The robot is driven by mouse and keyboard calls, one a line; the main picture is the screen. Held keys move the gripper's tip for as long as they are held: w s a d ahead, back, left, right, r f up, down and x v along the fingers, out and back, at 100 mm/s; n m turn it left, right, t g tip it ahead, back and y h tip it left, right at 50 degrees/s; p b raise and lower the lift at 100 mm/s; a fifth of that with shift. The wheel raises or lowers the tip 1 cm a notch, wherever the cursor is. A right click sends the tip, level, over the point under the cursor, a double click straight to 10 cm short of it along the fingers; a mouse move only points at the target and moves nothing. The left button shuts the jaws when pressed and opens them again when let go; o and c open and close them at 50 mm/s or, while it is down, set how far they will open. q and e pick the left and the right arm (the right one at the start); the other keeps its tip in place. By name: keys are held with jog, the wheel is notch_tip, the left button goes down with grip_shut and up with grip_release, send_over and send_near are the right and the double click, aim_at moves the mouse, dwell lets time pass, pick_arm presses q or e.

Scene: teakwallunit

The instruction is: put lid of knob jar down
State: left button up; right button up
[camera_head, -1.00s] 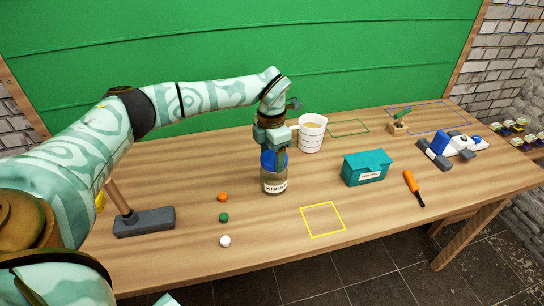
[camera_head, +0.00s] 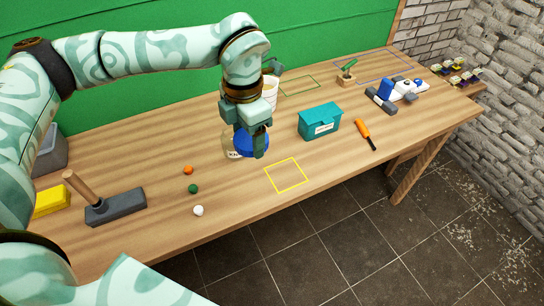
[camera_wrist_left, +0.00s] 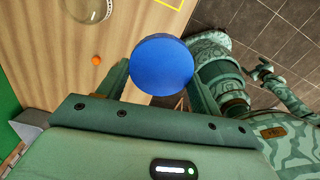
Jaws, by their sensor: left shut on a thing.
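My left gripper (camera_head: 257,150) is shut on the round blue lid (camera_head: 244,146) and holds it above the table. In the left wrist view the lid (camera_wrist_left: 162,65) sits between the two fingers, its flat face showing. The clear knob jar (camera_head: 229,143) stands on the table just behind and left of the lid, apart from it. The lid and gripper partly hide it. Its round outline also shows in the left wrist view (camera_wrist_left: 88,8). A yellow outlined square (camera_head: 269,180) lies on the table, right and in front of the lid. My right gripper (camera_wrist_left: 262,69) shows small, its jaws unclear.
Orange (camera_head: 188,170), green (camera_head: 193,188) and white (camera_head: 198,210) balls lie at the front left. A white cup (camera_head: 270,92) stands behind my gripper, a teal box (camera_head: 320,122) to the right. The yellow square is empty.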

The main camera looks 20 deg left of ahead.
pick_arm(q)
jog(key=s+d+f+m+b, duration=0.1)
jog(key=d+f+m+b, duration=0.1)
jog(key=d+f+m, duration=0.25)
jog(key=m+b, duration=0.6)
jog(key=m, duration=0.7)
send_over(284, 173)
jog(key=f, duration=1.2)
jog(key=shift+s+d, duration=0.15)
jog(key=shift+s, duration=0.15)
jog(key=shift+w+f, duration=0.2)
jog(key=shift+f, duration=0.1)
jog(key=shift+w+f+b, duration=0.15)
jog(key=shift+f+b, duration=0.2)
jog(key=shift+f, duration=1.2)
pick_arm(e)
jog(key=s+f, duration=0.3)
jog(key=f, duration=0.6)
jog(key=shift+g, duration=0.4)
jog(key=shift+s, duration=0.15)
